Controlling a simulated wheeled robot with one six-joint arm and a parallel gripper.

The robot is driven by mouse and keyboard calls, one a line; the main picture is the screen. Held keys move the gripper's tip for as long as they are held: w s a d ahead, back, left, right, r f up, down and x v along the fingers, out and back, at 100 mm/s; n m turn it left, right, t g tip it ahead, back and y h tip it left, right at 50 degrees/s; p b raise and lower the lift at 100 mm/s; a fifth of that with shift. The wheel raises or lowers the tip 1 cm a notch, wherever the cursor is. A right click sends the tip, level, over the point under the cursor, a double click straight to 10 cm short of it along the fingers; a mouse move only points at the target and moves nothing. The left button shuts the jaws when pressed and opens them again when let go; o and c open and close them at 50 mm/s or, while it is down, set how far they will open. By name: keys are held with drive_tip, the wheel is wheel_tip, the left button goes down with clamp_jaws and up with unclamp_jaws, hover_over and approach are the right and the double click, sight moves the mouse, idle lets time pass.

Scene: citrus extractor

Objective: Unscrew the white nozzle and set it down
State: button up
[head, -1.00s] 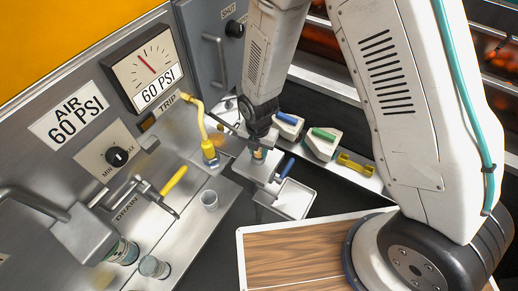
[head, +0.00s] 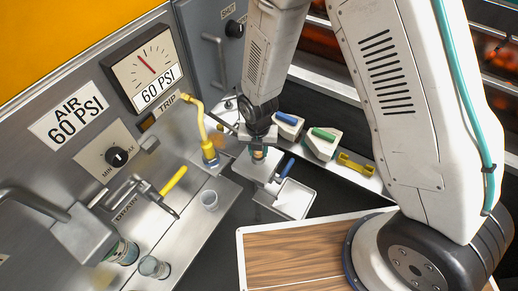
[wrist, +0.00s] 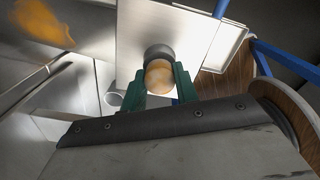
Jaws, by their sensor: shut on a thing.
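My gripper (head: 259,154) points down over a pale square block (head: 249,168) on the bench. In the wrist view its green fingers (wrist: 160,88) are closed on both sides of a round tan piece (wrist: 159,78). A dark grey round collar (wrist: 158,52) shows just beyond that piece, against the pale block. I cannot tell whether the tan piece is the nozzle or a part joined to it; no clearly white nozzle shows. In the head view my wrist and fingers hide most of it.
A shallow white tray (head: 296,199) adjoins the block, with a blue handle (head: 287,168) beside it. A wooden board (head: 285,262) lies in front; blue and green-topped holders are behind.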

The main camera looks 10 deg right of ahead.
drive_tip(key=shift+n, duration=0.8)
drive_tip(key=shift+n, duration=0.9)
drive_tip(key=shift+n, duration=0.9)
